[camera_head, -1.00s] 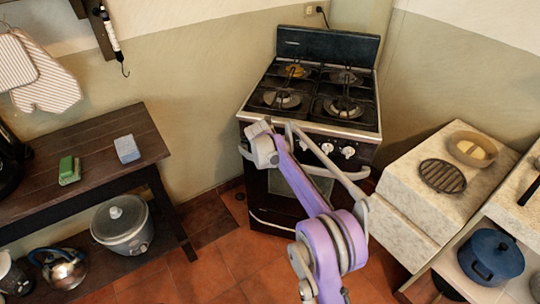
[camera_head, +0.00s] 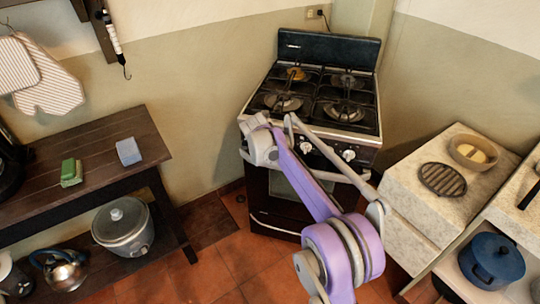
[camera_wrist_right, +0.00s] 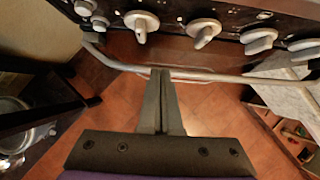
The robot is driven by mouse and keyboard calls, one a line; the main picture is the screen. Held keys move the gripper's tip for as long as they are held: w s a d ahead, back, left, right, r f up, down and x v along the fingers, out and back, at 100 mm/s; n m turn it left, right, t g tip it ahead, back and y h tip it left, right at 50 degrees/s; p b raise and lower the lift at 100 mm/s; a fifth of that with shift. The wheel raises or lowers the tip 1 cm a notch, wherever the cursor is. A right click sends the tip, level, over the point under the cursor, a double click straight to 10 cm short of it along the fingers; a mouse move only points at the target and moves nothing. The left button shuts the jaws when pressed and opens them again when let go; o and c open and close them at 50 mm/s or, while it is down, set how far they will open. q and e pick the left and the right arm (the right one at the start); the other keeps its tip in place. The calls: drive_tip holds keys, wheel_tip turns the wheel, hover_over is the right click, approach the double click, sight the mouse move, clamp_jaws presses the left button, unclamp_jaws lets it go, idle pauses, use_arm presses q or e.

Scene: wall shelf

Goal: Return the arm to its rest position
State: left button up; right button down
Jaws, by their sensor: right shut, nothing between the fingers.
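My right arm (camera_head: 312,190), purple and grey, reaches up from the bottom of the head view in front of the stove (camera_head: 308,125). My right gripper (camera_wrist_right: 160,72) shows in the wrist view, its two dark fingers shut together with nothing between them. The fingertips appear by the stove's front rail (camera_wrist_right: 215,76), below the row of knobs; whether they touch it I cannot tell. In the head view the fingers cannot be made out. My left gripper is not in view.
A dark wooden table (camera_head: 100,150) stands at left, with a green sponge (camera_head: 71,172) and a blue-grey block (camera_head: 128,151). A slow cooker (camera_head: 123,228) sits below. A stone counter (camera_head: 415,205) and a blue pot (camera_head: 491,260) are at right. Tiled floor (camera_head: 215,260) lies open between.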

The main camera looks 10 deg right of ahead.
drive_tip(key=s+d+r+m+y+p, duration=0.1)
drive_tip(key=s+d+r+m+p, duration=0.15)
drive_tip(key=s+r+m, duration=0.6)
drive_tip(key=s+d+r+m+p, duration=0.1)
drive_tip(key=s+r+m+p, duration=0.3)
drive_tip(key=s, duration=0.8)
drive_tip(key=s+f+m+y+p, duration=0.1)
drive_tip(key=s+m+p, duration=0.1)
drive_tip(key=s+m, duration=0.7)
drive_tip(key=s+f+m+p, duration=0.1)
drive_tip(key=s+f+m, duration=0.1)
drive_tip(key=s+m, duration=0.7)
drive_tip(key=s, duration=0.6)
drive_tip(key=shift+s+d+y+p, duration=0.15)
drive_tip(key=shift+d+y+p, duration=0.1)
drive_tip(key=shift+y+p, duration=0.15)
drive_tip(key=shift+f, duration=0.1)
